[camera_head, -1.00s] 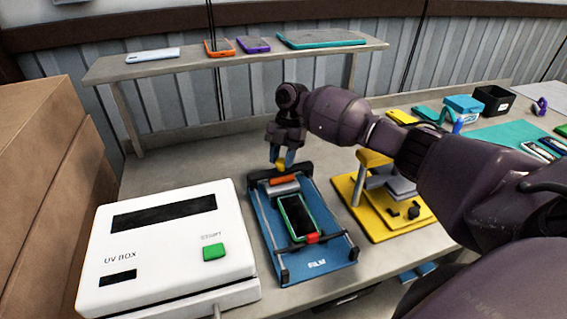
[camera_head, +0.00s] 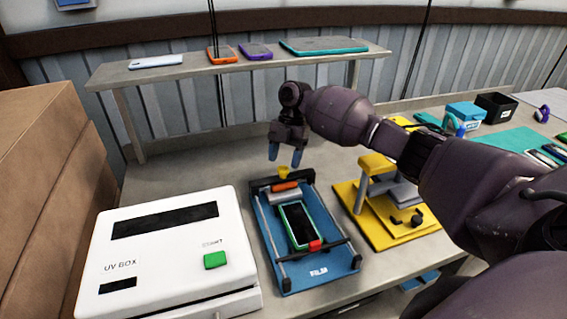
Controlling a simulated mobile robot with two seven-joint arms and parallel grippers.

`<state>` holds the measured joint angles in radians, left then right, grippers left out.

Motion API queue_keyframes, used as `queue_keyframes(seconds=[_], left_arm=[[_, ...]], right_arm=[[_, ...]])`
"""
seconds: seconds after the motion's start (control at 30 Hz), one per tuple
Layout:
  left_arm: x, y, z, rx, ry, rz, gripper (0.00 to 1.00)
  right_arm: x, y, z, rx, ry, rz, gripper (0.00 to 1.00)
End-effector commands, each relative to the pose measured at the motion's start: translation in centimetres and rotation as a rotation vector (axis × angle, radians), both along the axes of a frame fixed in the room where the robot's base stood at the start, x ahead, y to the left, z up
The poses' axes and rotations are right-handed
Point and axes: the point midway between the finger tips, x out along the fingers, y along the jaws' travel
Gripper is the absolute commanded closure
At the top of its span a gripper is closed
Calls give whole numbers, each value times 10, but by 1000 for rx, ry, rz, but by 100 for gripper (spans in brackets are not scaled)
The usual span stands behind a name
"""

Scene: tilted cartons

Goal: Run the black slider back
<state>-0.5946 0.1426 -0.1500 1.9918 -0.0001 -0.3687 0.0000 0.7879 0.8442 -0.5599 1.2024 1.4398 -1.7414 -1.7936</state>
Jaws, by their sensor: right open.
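The blue film tray (camera_head: 325,278) lies on the table with thin side rails. A black block (camera_head: 262,184) spans its far end, with a yellow knob (camera_head: 284,171) at it. An orange bar (camera_head: 285,186) and a grey roller (camera_head: 284,197) lie just in front. A green-framed phone (camera_head: 297,224) lies in the tray, with a red tab (camera_head: 315,245) at its near end. A thin black crossbar (camera_head: 335,243) crosses there; I cannot tell which black part is the slider. My right gripper (camera_head: 285,156) is open and empty, just above the knob and apart from it. My left gripper is out of view.
A white UV box (camera_head: 168,258) with a green button stands left of the tray. A yellow stand (camera_head: 378,231) is close on the right. A raised shelf (camera_head: 160,72) with several phones runs behind. Cardboard cartons (camera_head: 50,180) stand far left.

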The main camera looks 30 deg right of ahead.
Motion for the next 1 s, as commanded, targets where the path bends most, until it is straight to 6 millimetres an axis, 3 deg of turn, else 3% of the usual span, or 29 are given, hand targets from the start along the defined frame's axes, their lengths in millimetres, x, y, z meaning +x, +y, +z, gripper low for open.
queue_keyframes(seconds=[0.3, 0.5, 1.0], left_arm=[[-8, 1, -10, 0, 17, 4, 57], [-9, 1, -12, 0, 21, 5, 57], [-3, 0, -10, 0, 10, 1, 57]], right_arm=[[12, -19, 54, 0, -5, -1, 40], [17, -26, 75, 1, -3, -1, 40], [18, -29, 82, 1, -2, -1, 40]])
